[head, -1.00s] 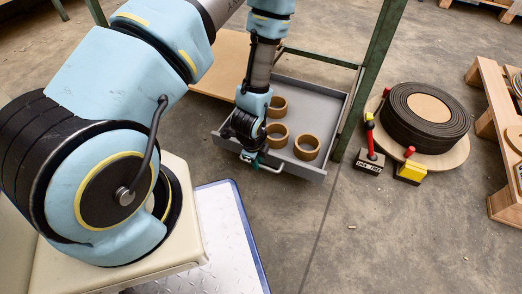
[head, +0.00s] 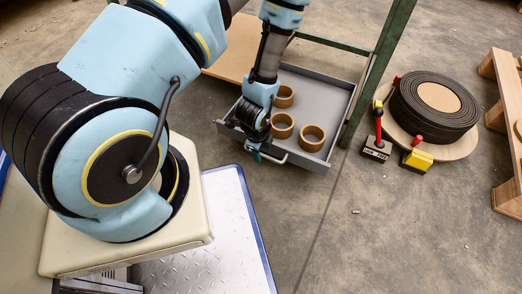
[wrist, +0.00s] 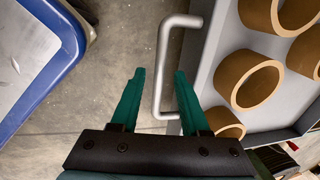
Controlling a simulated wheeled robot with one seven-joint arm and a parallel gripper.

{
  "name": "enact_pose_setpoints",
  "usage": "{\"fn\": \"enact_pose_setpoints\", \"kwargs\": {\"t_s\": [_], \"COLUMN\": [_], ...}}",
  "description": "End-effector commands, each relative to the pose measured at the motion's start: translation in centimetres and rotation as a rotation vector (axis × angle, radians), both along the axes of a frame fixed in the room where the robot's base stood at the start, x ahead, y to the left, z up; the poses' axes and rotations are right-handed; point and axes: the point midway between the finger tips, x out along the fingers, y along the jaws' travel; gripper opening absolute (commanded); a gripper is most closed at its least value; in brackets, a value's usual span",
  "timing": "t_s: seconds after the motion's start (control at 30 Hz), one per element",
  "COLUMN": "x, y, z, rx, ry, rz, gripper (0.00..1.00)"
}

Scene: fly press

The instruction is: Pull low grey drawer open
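The low grey drawer (head: 318,164) stands out from under the bench frame in the head view, its inside showing. Several brown rings lie in it. Its pale bar handle (head: 275,159) is on the front; it also shows in the wrist view (wrist: 162,65). My gripper (head: 256,156) is at the drawer front, by the left part of the handle. In the wrist view, the green fingers of my gripper (wrist: 160,73) are apart, one on each side of the handle bar, with gaps visible. The left end of the handle is hidden behind my gripper in the head view.
A green bench leg (head: 378,75) stands right of the drawer. Farther right are a black coil (head: 435,112) on a round board, red-handled tools (head: 378,140) and a wooden pallet (head: 510,190). The floor before the drawer is clear.

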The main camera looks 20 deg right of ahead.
Motion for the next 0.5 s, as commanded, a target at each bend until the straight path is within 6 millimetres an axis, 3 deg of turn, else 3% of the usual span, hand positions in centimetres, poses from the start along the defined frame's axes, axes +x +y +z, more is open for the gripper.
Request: {"fn": "enact_pose_setpoints", "kwargs": {"t_s": [0.27, 0.5], "x": [0.0, -0.4], "y": [0.0, 0.3], "z": [0.2, 3.6], "rx": [-0.001, -0.002], "ry": [0.0, -0.002], "rz": [-0.001, -0.002], "gripper": [0.47, 0.47]}}
